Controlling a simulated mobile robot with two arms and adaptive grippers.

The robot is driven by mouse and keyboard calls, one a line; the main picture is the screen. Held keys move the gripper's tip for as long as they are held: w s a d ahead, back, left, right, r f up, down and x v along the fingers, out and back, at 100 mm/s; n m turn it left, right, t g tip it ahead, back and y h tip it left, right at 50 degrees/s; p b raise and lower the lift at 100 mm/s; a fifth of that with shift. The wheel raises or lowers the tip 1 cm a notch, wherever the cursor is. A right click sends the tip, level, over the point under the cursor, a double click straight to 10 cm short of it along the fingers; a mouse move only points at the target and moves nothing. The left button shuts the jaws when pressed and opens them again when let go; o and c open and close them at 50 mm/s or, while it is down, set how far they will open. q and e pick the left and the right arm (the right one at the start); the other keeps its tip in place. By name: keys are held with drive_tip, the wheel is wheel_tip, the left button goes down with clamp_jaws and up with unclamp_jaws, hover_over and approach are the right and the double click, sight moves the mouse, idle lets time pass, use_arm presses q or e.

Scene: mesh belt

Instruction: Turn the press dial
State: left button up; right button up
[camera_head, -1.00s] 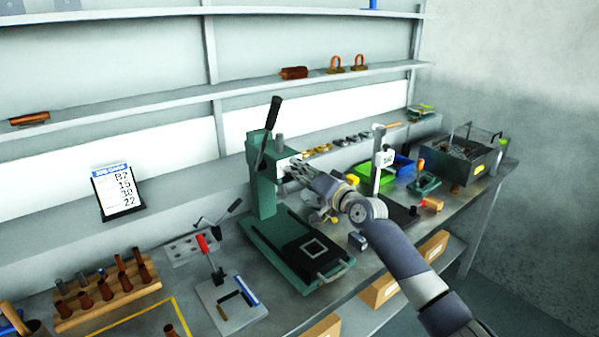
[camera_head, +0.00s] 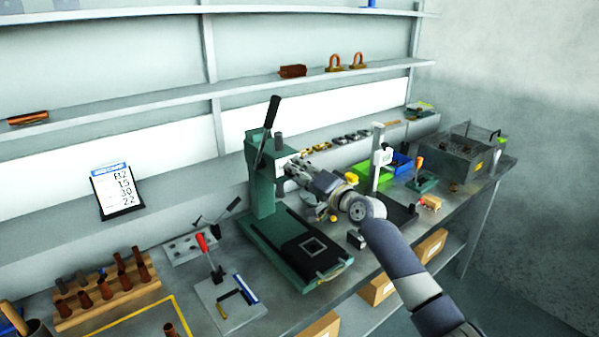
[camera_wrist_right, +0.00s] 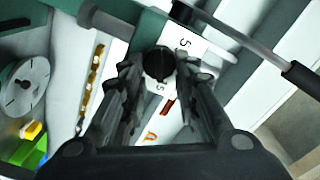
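The green press (camera_head: 262,190) stands at the middle of the bench, its black-handled lever raised. The press dial (camera_wrist_right: 159,64) is a round dark knob on a white plate (camera_wrist_right: 190,42) with number marks, seen in the right wrist view. My right gripper (camera_head: 290,168) is at the upper front of the press and covers the dial in the head view. In the wrist view its two fingers (camera_wrist_right: 157,82) are spread on either side of the dial, close to it; contact is unclear on the right side. My left gripper is not in view.
A grey gauge stand (camera_head: 381,160) and green and blue bins (camera_head: 372,173) are right of the press. A toggle clamp on a plate (camera_head: 228,304) and a wooden rack (camera_head: 108,292) are to the left. A card with numbers (camera_head: 117,190) leans at the back.

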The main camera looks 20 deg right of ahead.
drive_tip(key=shift+o, duration=1.1)
drive_tip(key=v, duration=1.2)
